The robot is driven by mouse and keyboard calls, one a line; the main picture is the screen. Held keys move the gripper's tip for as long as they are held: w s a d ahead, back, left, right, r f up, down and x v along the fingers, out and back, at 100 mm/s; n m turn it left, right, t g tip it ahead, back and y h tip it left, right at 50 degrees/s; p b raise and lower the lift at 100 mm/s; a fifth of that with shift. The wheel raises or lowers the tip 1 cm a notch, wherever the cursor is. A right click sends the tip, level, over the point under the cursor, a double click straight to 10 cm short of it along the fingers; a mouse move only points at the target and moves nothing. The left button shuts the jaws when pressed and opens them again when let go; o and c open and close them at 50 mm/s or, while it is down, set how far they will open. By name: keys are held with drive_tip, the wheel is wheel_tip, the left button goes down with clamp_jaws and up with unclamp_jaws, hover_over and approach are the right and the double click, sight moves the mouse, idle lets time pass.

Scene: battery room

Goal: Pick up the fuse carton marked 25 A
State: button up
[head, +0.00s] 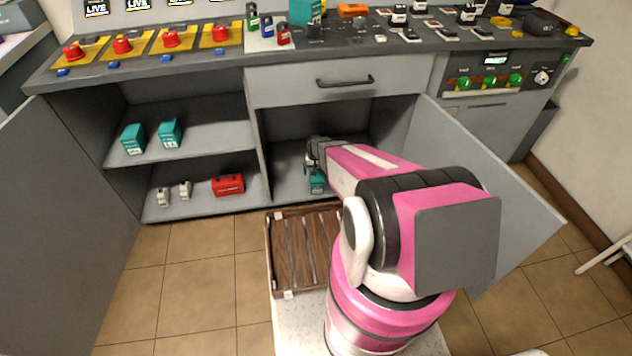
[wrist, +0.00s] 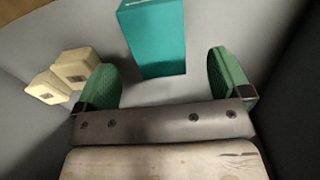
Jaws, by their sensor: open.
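A teal carton (head: 317,183) stands on the floor of the lower middle compartment, just below my gripper (head: 314,152). In the wrist view the teal carton (wrist: 153,38) lies ahead of my gripper (wrist: 165,84), between the lines of its two green finger pads. The jaws are open and the carton's near end is around fingertip level; whether a pad touches it I cannot tell. No marking on it can be read. Two more teal cartons, one on the left (head: 132,139) and one on the right (head: 170,133), stand on the upper left shelf, their labels too small to read.
Pale blocks (wrist: 68,74) stand left of the fingers in the wrist view. An open door (head: 490,170) flanks my arm on the right. A closed drawer (head: 340,82) is above. A red box (head: 228,184) lies on the lower left shelf. A wooden slatted tray (head: 268,255) is in front.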

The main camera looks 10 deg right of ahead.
sight(316, 179)
wheel_tip(316, 179, down, 8)
drive_tip(key=shift+w+d+r, duration=0.1)
drive_tip(key=shift+d+r, duration=0.05)
drive_tip(key=shift+r, duration=0.05)
drive_tip(key=c, duration=1.3)
drive_tip(key=shift+r, duration=0.1)
